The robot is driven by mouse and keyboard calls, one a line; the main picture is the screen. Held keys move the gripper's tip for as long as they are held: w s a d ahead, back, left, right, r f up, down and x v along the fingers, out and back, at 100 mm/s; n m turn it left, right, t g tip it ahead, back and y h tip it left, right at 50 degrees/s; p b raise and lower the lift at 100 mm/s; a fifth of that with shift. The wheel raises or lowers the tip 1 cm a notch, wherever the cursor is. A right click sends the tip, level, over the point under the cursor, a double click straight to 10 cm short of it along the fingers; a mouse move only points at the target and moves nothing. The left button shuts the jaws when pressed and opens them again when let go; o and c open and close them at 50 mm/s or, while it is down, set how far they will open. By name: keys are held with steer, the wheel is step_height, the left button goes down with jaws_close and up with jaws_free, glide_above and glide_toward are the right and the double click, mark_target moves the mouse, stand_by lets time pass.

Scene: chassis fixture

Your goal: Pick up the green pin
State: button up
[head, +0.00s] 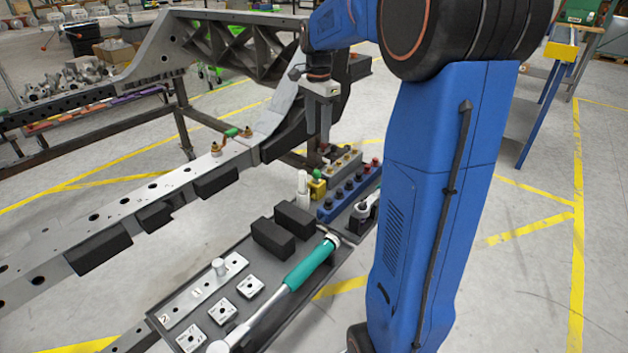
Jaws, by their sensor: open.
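A small green-topped piece (317,173), seemingly the green pin, stands on a small yellow block (317,188) at the back of the dark tray, in the head view. My gripper (319,138) points down above the area of the blocks, its fingers apart and empty. The fingertips are higher in the picture than the green top. A gap shows between them and it, but I cannot tell the exact distance.
A blue block (343,196) with dark knobs and a grey block (342,166) with brass-coloured pins stand close beside the yellow one. A white bottle-like piece (302,186) is to its left. The tray (190,280) also holds black blocks (273,236) and a green-handled tool (309,264). A metal beam (130,208) runs alongside.

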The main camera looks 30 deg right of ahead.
mark_target(317, 171)
step_height(317, 171, down, 16)
steer(key=shift+w+a+f, duration=0.1)
steer(key=shift+a, duration=0.05)
stand_by(0.6)
jaws_close()
